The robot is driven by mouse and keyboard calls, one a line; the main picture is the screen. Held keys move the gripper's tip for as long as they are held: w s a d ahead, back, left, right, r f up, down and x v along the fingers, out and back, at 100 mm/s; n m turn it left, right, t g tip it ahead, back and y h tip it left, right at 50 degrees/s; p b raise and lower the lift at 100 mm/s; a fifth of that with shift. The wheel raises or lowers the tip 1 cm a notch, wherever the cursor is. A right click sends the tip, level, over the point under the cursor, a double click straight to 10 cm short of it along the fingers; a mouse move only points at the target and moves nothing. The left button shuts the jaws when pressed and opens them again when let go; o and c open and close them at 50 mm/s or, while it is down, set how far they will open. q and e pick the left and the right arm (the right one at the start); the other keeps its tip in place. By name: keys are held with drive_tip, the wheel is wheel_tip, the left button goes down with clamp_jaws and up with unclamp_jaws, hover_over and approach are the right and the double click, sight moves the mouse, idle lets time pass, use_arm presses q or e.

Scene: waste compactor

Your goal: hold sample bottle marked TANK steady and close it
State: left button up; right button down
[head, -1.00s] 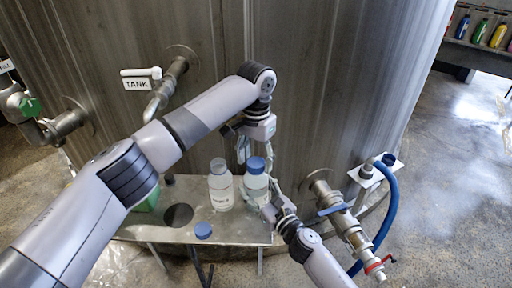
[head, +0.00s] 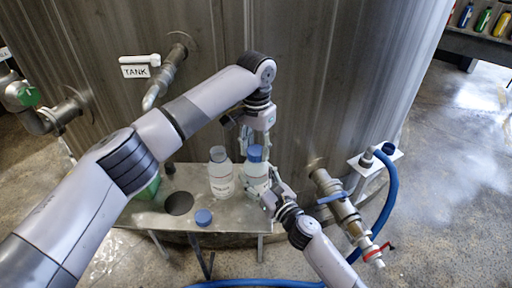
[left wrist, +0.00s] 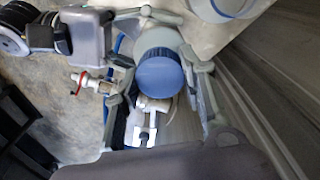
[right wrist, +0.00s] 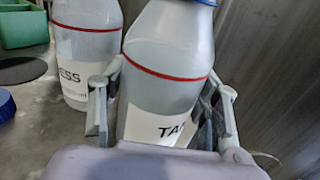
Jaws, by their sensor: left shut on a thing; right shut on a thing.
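The TANK sample bottle (right wrist: 160,85) is clear with a red ring and a white label, of which "TA" shows. It stands on the metal shelf, slightly tilted in the right wrist view. A blue cap (left wrist: 160,72) sits on its top, also visible in the head view (head: 255,153); whether it is fully screwed on I cannot tell. My left gripper (head: 257,140) comes from above, its fingers shut around the cap. My right gripper (right wrist: 160,110) is shut on the bottle's body from the front right. Its fingers hide parts of the bottle.
A second bottle (head: 220,175), label ending in "ESS", stands uncapped close at left. The tank wall (head: 320,90) rises behind. A valve pipe (head: 345,215) and blue hose (head: 387,205) are right.

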use_arm(q)
drive_tip(key=shift+c, duration=1.1)
drive_tip(key=o, duration=1.4)
drive_tip(key=shift+c, duration=0.2)
wheel_tip(320, 180, up, 12)
use_arm(e)
drive_tip(key=shift+c, duration=2.4)
unclamp_jaws()
